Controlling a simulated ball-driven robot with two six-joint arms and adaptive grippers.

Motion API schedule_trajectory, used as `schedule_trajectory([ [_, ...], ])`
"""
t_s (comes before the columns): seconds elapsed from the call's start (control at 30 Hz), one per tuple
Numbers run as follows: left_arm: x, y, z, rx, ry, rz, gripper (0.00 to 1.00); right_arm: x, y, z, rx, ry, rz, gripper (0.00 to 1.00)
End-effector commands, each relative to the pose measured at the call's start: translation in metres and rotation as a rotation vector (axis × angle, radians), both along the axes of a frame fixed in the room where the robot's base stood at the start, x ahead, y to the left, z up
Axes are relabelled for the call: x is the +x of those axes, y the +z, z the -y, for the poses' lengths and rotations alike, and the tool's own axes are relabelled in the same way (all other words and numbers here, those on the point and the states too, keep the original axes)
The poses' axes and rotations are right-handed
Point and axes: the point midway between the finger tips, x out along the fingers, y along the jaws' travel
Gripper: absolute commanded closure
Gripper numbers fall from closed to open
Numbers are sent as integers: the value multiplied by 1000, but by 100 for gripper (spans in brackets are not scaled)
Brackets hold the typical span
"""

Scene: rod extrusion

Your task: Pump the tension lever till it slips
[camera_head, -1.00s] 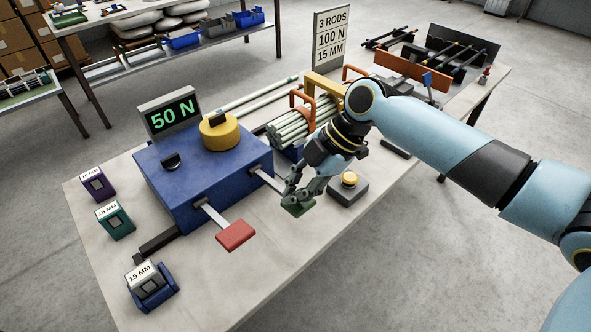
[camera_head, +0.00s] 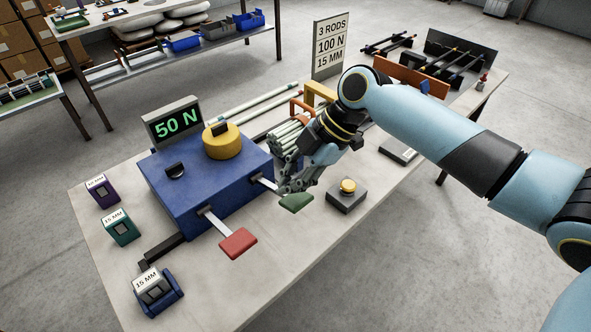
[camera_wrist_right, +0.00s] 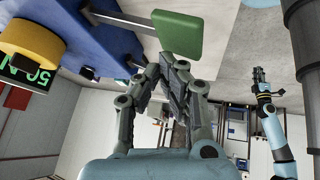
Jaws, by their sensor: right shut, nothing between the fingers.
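A blue machine (camera_head: 205,178) on the table carries a display (camera_head: 175,122) reading 50 N. Two levers stick out of its front: one with a red paddle (camera_head: 238,243), one with a green paddle (camera_head: 297,202). No label tells which one is the tension lever. My right gripper (camera_head: 284,188) is shut and empty, right above the green lever near its paddle. In the right wrist view the green paddle (camera_wrist_right: 178,35) lies just beyond the closed fingertips (camera_wrist_right: 172,65); contact is unclear. What looks like my left gripper (camera_wrist_right: 260,78) hangs far off there, too small to read.
A yellow knob (camera_head: 222,142) tops the machine. A yellow button box (camera_head: 347,195) stands right of the green paddle. Purple (camera_head: 102,191), teal (camera_head: 121,227) and blue (camera_head: 158,291) 15 MM blocks lie left. A sign (camera_head: 331,46) reads 3 RODS, 100 N, 15 MM.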

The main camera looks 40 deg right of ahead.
Motion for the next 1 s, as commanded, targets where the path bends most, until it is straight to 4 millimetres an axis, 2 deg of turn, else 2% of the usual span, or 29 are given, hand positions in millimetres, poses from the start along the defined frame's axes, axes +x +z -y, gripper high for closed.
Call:
schedule_trajectory([
  [0.17,0,3,0,0,0,0,100,1,4,0,0,0,0,100],
  [0.63,0,32,0,0,0,1,100,15,47,-1,0,0,0,100],
  [1.0,0,32,0,0,0,1,100,16,47,-1,0,0,-1,100],
])
